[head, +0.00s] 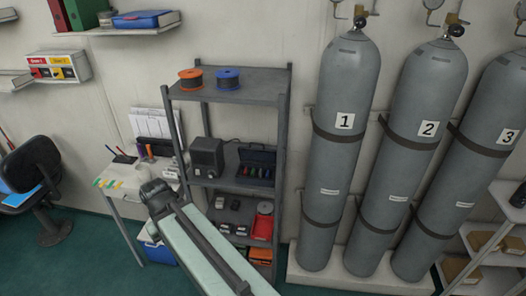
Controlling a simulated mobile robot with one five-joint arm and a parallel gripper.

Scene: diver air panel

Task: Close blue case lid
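A dark blue case (256,176) stands open on the middle shelf of the grey rack, right of a dark grey box. Its lid (257,156) is raised at the back, and several small coloured items show in a row inside. My arm reaches up from the bottom edge, in front of and to the left of the case, with a dark joint at its upper end. I cannot make out my gripper's fingers in this view.
The grey rack (230,97) has spools on top and bins below. Large grey cylinders (343,150) stand against the wall to its right. A white desk (125,176) and a dark chair (33,163) are at the left. Green floor shows at lower left.

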